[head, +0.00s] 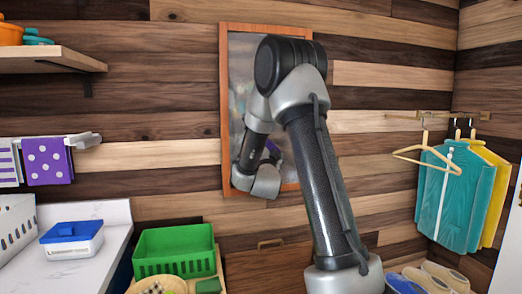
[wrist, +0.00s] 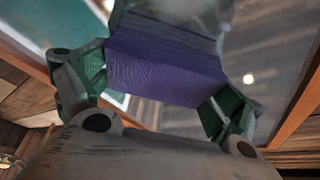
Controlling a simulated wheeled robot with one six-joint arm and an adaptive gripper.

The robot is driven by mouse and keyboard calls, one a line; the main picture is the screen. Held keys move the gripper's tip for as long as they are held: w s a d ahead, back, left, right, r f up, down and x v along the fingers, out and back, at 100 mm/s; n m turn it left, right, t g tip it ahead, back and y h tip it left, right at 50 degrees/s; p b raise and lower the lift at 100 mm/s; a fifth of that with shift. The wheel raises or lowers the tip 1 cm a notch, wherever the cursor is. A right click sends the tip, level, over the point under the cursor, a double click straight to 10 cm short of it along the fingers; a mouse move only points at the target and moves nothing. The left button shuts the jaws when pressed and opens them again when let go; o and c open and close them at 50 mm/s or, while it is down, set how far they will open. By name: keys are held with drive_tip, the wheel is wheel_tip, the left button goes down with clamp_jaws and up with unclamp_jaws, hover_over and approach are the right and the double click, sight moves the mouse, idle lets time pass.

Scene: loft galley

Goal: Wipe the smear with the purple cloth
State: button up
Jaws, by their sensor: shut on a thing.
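My gripper (wrist: 152,88) is shut on a plain purple cloth (wrist: 165,72), which spans between its two green-padded fingers in the wrist view. In the head view only a sliver of purple (head: 272,148) shows beside my wrist, and my arm hides most of the gripper. The gripper is at the wood-framed pane (head: 239,70) on the wall. The pane looks hazy and blotchy, and I cannot pick out the smear's edges. I cannot tell whether the cloth touches the pane.
A purple dotted towel (head: 48,163) hangs on a rail at left. Below are a blue-lidded box (head: 72,240) on the counter and a green crate (head: 174,252). Teal garments (head: 455,200) and a hanger (head: 427,155) hang at right. A shelf (head: 50,60) juts out upper left.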

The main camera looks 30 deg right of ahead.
drive_tip(key=shift+s+d, duration=0.2)
drive_tip(key=shift+d, duration=0.55)
drive_tip(key=shift+s+d, duration=0.15)
drive_tip(key=shift+d, duration=0.55)
drive_tip(key=shift+s+d, duration=0.2)
drive_tip(key=shift+d, duration=0.55)
drive_tip(key=shift+c, duration=0.5)
drive_tip(key=shift+s, duration=0.1)
drive_tip(key=shift+s+a, duration=0.3)
drive_tip(key=shift+s, duration=0.6)
drive_tip(key=shift+s+a, duration=0.25)
drive_tip(key=shift+s, duration=0.7)
drive_tip(key=shift+s+a, duration=0.3)
drive_tip(key=shift+s, duration=0.6)
drive_tip(key=s, duration=0.3)
drive_tip(key=shift+a, duration=0.4)
